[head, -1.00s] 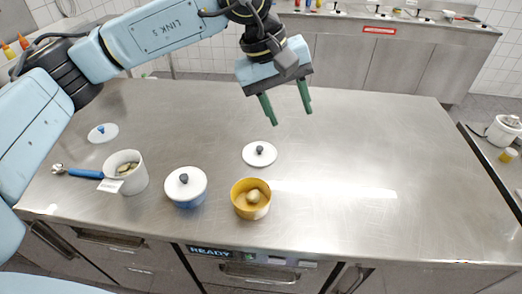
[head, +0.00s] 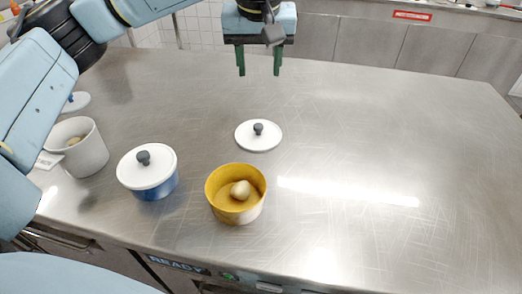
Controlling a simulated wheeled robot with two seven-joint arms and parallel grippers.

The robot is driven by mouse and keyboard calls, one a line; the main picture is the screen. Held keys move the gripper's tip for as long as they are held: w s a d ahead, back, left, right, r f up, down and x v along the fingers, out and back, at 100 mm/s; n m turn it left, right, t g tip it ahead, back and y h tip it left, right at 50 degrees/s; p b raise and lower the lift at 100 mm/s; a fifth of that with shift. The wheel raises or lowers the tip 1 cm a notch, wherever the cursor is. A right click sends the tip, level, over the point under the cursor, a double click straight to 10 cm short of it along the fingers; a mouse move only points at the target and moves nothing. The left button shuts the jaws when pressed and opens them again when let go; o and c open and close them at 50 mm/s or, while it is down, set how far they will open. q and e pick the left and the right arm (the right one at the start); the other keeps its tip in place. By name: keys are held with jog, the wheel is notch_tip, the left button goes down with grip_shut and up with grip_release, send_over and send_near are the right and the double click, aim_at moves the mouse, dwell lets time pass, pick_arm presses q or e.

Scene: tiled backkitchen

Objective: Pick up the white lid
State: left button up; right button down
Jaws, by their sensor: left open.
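A white lid (head: 259,136) with a dark knob lies flat on the steel table, behind a yellow pot (head: 236,202) that holds a pale round item (head: 240,190). Another white lid (head: 146,165) with a dark knob sits on a blue pot (head: 156,190) to the left. A third white lid (head: 76,102) with a blue knob lies at the far left, partly hidden by my arm. My left gripper (head: 259,72) is open and empty, pointing down, above and behind the loose dark-knobbed lid. My right gripper is not in view.
A grey-white pot (head: 78,147) with a label stands at the left, holding something pale. The steel table (head: 390,150) is clear on the right. Cabinets (head: 400,40) stand behind it.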

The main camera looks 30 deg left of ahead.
pick_arm(q)
notch_tip(320, 180, down, 3)
jog(key=b, duration=0.4)
send_over(258, 125)
jog(key=s+d, duration=0.1)
notch_tip(258, 125, down, 8)
jog(key=shift+r, duration=0.1)
jog(key=shift+s+b+x, duration=0.15)
jog(key=shift+b+x, duration=0.1)
jog(key=shift+x, duration=1.2)
jog(key=shift+s+b+x, duration=0.2)
jog(key=shift+x, duration=1.25)
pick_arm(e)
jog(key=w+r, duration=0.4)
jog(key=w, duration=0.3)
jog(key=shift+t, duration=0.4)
pick_arm(q)
jog(key=shift+c, duration=0.5)
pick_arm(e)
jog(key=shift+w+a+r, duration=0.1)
pick_arm(q)
jog(key=c, duration=0.9)
